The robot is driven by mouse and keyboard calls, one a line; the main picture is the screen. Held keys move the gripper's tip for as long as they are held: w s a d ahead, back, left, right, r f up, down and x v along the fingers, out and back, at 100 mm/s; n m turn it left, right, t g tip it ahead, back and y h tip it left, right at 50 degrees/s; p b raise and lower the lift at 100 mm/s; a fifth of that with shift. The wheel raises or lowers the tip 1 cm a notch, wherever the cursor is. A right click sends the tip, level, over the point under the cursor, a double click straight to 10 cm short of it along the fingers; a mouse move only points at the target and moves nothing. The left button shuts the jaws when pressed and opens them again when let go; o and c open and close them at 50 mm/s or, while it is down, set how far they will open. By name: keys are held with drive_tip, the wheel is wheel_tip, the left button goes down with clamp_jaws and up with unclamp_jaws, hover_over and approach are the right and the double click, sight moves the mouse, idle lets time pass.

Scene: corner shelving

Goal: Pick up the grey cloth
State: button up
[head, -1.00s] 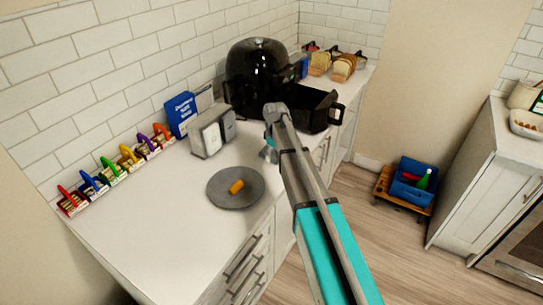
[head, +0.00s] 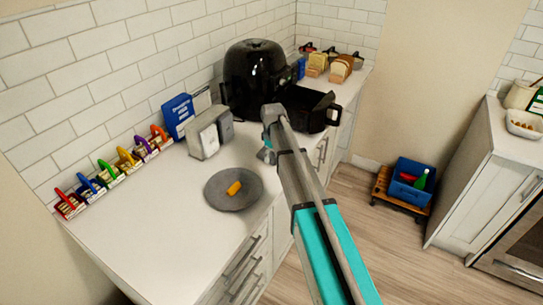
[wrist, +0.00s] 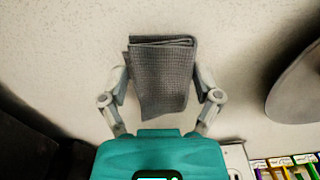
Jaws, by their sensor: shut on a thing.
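The grey cloth (wrist: 158,88) is folded, with a waffle-like weave, and shows in the middle of the wrist view. My gripper (wrist: 161,78) has a finger at each side edge of the cloth and is shut on it. The cloth appears at or close to the white counter; I cannot tell whether it is clear of the surface. In the head view my gripper (head: 266,155) is low over the counter, mostly hidden by my arm, between the plate and the black air fryer. The cloth cannot be made out there.
A grey plate (head: 218,199) with an orange item (head: 234,188) is nearby. A black air fryer (head: 254,72) with its drawer (head: 308,108) out stands behind. A grey-white holder (head: 209,132), blue book (head: 179,113) and several small colourful caddies (head: 112,171) line the wall. The front-left counter is clear.

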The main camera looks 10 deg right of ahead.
drive_tip(key=shift+r, duration=0.15)
wheel_tip(320, 180, up, 2)
drive_tip(key=shift+r+p, duration=0.1)
drive_tip(key=shift+p, duration=1.05)
drive_tip(key=s+d+r+p, duration=0.1)
drive_tip(key=s+r+p, duration=0.9)
drive_tip(key=s, duration=0.4)
drive_tip(key=shift+r, duration=0.25)
